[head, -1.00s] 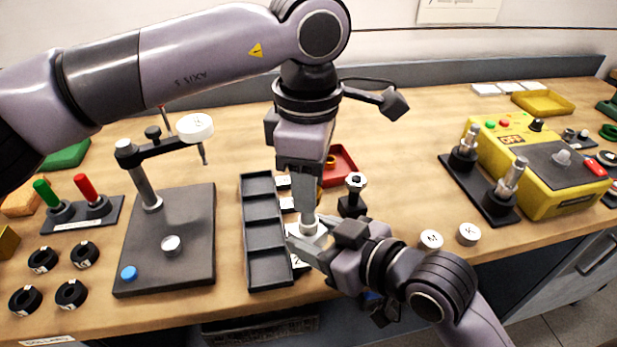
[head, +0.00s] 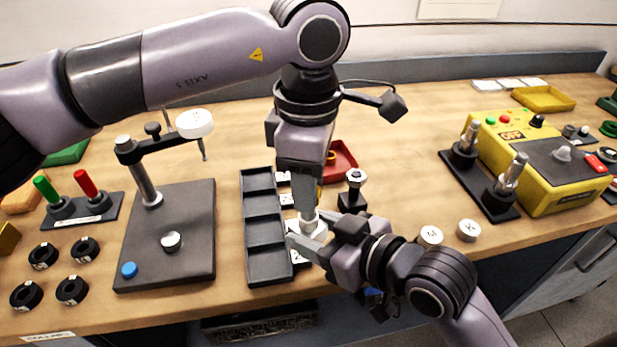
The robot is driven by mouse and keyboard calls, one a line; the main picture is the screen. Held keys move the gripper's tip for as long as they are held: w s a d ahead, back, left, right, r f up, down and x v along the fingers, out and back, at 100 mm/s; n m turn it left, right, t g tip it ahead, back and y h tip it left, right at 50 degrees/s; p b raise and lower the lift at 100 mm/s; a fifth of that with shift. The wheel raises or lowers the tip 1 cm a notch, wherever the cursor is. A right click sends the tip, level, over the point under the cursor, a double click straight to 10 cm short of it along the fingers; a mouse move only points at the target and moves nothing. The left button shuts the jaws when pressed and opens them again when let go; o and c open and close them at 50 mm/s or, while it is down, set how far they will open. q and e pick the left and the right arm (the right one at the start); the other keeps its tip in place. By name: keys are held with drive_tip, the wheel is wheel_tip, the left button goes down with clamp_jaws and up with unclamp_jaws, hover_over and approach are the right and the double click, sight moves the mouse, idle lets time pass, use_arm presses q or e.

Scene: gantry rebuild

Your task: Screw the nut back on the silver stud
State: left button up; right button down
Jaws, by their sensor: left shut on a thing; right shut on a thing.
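My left gripper (head: 307,208) points straight down and is shut on a small silver piece (head: 308,215), which looks like the nut or the stud's top. The fingers hide most of it, so I cannot tell whether a thread is engaged. My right gripper (head: 306,238) comes in from the lower right, just below the left one. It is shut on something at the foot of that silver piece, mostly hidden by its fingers. A second upright fitting (head: 356,178) with a silver hex-like top stands on a black block just right of the grippers.
A black compartment tray (head: 264,233) lies close left of the grippers, with a red tray (head: 343,160) behind. A black plate with a post and arm (head: 185,255) stands further left. A yellow control box (head: 553,190) and black stand with silver posts (head: 480,185) are right.

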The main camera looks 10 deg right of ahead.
use_arm(q)
drive_tip(key=shift+f, duration=0.4)
idle(0.6)
drive_tip(key=o, duration=1.1)
drive_tip(key=c, duration=1.1)
drive_tip(key=m, duration=1.7)
drive_tip(key=shift+m, duration=0.4)
drive_tip(key=m, duration=0.6)
drive_tip(key=shift+d, duration=0.1)
drive_tip(key=o, duration=1.8)
drive_tip(key=shift+s, duration=0.1)
